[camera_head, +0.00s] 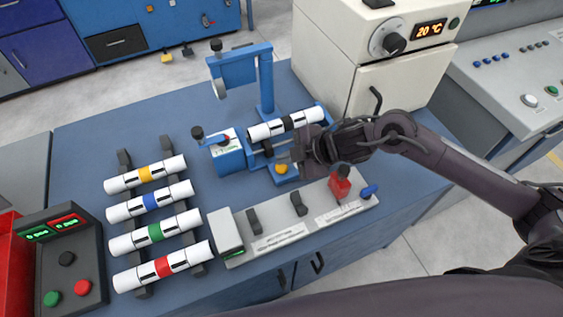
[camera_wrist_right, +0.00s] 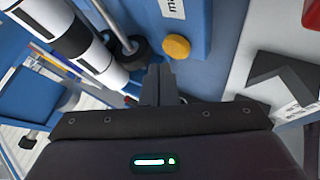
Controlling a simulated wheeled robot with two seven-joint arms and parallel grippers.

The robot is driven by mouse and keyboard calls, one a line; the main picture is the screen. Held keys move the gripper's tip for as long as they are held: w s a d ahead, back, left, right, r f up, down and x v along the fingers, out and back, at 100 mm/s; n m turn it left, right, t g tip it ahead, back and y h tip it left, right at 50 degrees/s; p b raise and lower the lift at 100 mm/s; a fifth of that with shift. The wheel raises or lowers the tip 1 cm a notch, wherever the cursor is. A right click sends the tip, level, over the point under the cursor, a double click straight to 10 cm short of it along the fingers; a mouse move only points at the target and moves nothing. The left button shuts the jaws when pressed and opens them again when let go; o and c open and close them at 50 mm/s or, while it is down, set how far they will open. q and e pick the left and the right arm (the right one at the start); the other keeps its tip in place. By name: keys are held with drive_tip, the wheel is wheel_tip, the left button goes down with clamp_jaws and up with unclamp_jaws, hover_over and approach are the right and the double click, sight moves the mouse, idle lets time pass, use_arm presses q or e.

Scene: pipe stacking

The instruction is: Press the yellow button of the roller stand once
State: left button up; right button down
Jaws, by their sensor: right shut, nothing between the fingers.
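The yellow button (camera_head: 281,169) sits on a blue base plate at the front of the blue roller stand (camera_head: 266,90). It also shows as a yellow-orange disc in the right wrist view (camera_wrist_right: 177,46). A white pipe with black bands (camera_head: 287,123) lies on the stand, and part of it shows in the wrist view (camera_wrist_right: 72,40). My right gripper (camera_head: 299,168) is shut and empty, just right of the button in the head view. In the wrist view its fingertips (camera_wrist_right: 158,72) appear just below the button, with no visible contact. My left gripper is not in view.
Pipes with yellow, blue, green and red bands lie on a rack (camera_head: 126,160) at left. A grey fixture with a red clamp (camera_head: 341,184) stands in front of the gripper. A white oven (camera_head: 361,60) stands behind. A button box (camera_head: 70,262) is at lower left.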

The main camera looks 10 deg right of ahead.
sight(286, 168)
wheel_tip(286, 168, up, 5)
drive_tip(key=p, duration=0.5)
idle(0.5)
drive_tip(key=shift+f, duration=0.1)
idle(0.5)
